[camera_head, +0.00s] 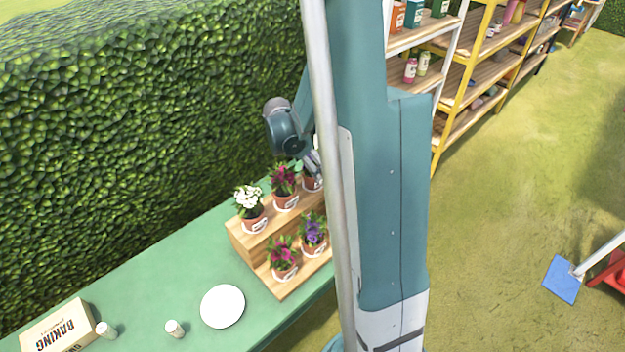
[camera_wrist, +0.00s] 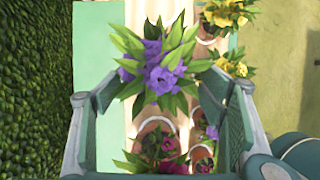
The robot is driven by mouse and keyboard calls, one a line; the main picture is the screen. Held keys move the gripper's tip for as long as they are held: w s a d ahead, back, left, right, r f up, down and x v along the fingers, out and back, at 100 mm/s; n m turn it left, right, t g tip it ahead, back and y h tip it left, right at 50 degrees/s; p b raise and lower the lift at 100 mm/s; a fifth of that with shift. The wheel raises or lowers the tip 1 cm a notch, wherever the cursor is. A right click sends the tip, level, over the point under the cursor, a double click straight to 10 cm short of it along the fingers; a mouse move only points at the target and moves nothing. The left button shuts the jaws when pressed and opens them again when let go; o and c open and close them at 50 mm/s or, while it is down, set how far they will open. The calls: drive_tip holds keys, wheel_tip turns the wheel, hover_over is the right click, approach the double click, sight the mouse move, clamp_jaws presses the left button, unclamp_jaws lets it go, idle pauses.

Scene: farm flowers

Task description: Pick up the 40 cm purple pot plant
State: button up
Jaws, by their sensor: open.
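A purple-flowered plant (camera_wrist: 162,72) shows large in the wrist view, between the open fingers of my gripper (camera_wrist: 162,95). Its pot is hidden under its leaves. In the head view my gripper (camera_head: 311,162) is at the upper step of the wooden stand, over a partly hidden pot (camera_head: 312,184). Another purple-flowered pot plant (camera_head: 314,232) stands on the lower step; a small purple bloom (camera_wrist: 212,132) shows at lower right in the wrist view. I cannot read any size on the pots.
The wooden stand (camera_head: 243,241) also holds white (camera_head: 249,203), dark red (camera_head: 284,183) and pink (camera_head: 283,255) pot plants. Yellow flowers (camera_wrist: 226,13) are beyond in the wrist view. A hedge (camera_head: 130,120) borders the green table (camera_head: 165,272). A white plate (camera_head: 222,306) lies left of the stand.

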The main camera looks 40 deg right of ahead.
drive_tip(key=shift+d+f, duration=0.15)
drive_tip(key=shift+f, duration=0.15)
drive_tip(key=shift+x, duration=2.45)
drive_tip(key=shift+w, duration=0.15)
drive_tip(key=c, duration=1.2)
drive_tip(key=shift+r, duration=0.15)
drive_tip(key=shift+r, duration=4.9)
